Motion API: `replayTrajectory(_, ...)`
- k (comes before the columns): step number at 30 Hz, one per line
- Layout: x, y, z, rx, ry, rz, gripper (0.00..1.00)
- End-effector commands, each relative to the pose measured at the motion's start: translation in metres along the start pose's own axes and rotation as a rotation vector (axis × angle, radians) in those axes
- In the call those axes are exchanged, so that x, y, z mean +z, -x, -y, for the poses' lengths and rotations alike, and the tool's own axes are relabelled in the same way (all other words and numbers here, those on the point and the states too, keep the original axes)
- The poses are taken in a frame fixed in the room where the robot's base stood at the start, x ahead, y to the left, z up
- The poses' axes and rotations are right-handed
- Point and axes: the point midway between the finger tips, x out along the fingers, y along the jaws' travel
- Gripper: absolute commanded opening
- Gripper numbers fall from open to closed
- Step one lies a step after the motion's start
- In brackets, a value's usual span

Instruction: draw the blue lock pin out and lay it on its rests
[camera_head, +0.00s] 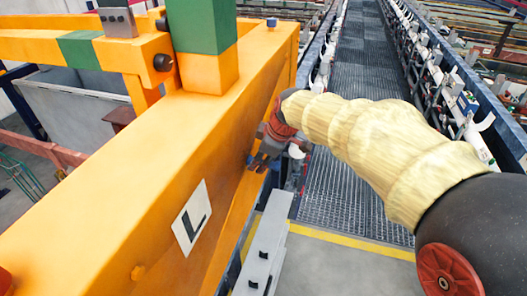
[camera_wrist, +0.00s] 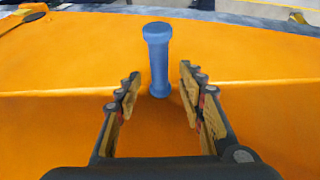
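In the wrist view the blue lock pin (camera_wrist: 158,62) stands out from an orange surface, with a wider rounded head and a narrower neck. My gripper (camera_wrist: 160,76) is open, with one finger on each side of the pin and a visible gap to both. A grey bar (camera_head: 272,228) with small dark pegs lies below my gripper; I cannot tell whether these are the rests.
A small blue piece (camera_head: 271,22) sits on the beam's top at the far end. A green-banded orange post (camera_head: 207,70) rises from the beam. A grated walkway (camera_head: 345,190) runs along the right, with racks (camera_head: 445,80) beyond. A white L plate (camera_head: 192,217) marks the beam.

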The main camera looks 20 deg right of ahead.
Motion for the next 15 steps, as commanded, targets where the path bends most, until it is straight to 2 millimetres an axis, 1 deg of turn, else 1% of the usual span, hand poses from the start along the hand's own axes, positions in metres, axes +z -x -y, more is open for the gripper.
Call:
replayTrajectory(3,-0.0002,-0.0087,-0.0003,0.0,0.0,0.0,0.39)
replayTrajectory(6,0.0,-0.0122,-0.0002,0.001,0.0,0.0,0.39)
replayTrajectory(13,0.0,-0.0129,-0.0002,0.001,0.0,0.0,0.39)
replayTrajectory(15,0.0,-0.0128,-0.0002,0.001,0.0,0.0,0.36)
